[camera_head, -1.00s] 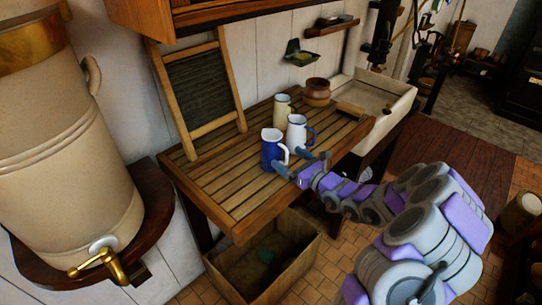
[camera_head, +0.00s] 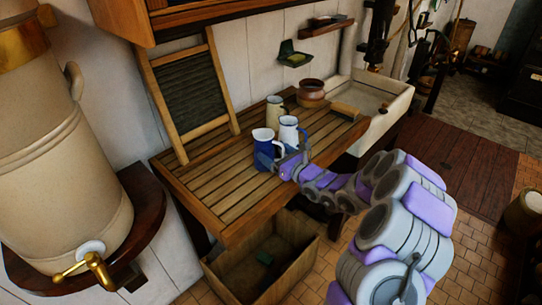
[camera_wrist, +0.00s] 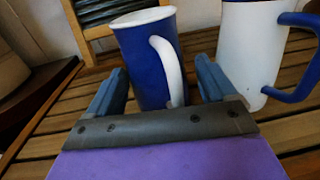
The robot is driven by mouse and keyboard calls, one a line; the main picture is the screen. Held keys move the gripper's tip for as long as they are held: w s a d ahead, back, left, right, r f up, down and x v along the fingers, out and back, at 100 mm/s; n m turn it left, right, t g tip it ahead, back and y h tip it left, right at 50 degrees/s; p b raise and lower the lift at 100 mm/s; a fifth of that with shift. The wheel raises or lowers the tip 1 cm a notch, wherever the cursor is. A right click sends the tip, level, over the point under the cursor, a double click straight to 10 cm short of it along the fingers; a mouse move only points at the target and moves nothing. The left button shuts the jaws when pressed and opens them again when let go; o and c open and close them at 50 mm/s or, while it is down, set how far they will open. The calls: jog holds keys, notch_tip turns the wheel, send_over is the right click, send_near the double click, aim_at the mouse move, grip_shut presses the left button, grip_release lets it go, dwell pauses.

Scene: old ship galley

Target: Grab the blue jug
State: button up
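The blue jug (camera_head: 263,147) has a white rim and a white handle. It stands on the slatted wooden table (camera_head: 225,187) near the front edge. In the wrist view the jug (camera_wrist: 148,65) stands upright between and just beyond the two fingers of my gripper (camera_wrist: 165,95), its white handle facing me. The fingers are apart, with visible gaps on both sides of the jug. In the head view my gripper (camera_head: 287,160) is at the jug's right side, and its fingers are partly hidden.
A white jug with a blue handle (camera_head: 288,131) stands close right of the blue jug; it also shows in the wrist view (camera_wrist: 250,45). Behind are a cream jug (camera_head: 275,108) and a brown pot (camera_head: 311,93). A washboard (camera_head: 190,95) leans on the wall. Table space at left is free.

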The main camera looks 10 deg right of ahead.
aim_at(269, 144)
jog(key=a, duration=0.4)
jog(key=c, duration=0.6)
jog(key=shift+c, duration=0.7)
jog(key=shift+d, duration=0.35)
jog(key=shift+c, duration=0.8)
jog(key=shift+d, duration=1.2)
jog(key=shift+c, duration=0.9)
jog(key=shift+a+r, duration=0.25)
jog(key=shift+a, duration=0.95)
jog(key=shift+a+r, duration=0.15)
jog(key=shift+r, duration=0.3)
jog(key=shift+d+r+p, duration=0.55)
jog(key=shift+d+r, duration=0.5)
jog(key=shift+r, duration=0.15)
jog(key=v, duration=0.3)
jog(key=a+v, duration=0.1)
jog(key=v, duration=0.1)
jog(key=shift+s+r+p, duration=0.2)
jog(key=shift+s+p, duration=0.15)
jog(key=d+p+v, duration=0.1)
jog(key=v, duration=0.9)
jog(key=shift+d+r, duration=0.15)
jog(key=shift+r, duration=0.25)
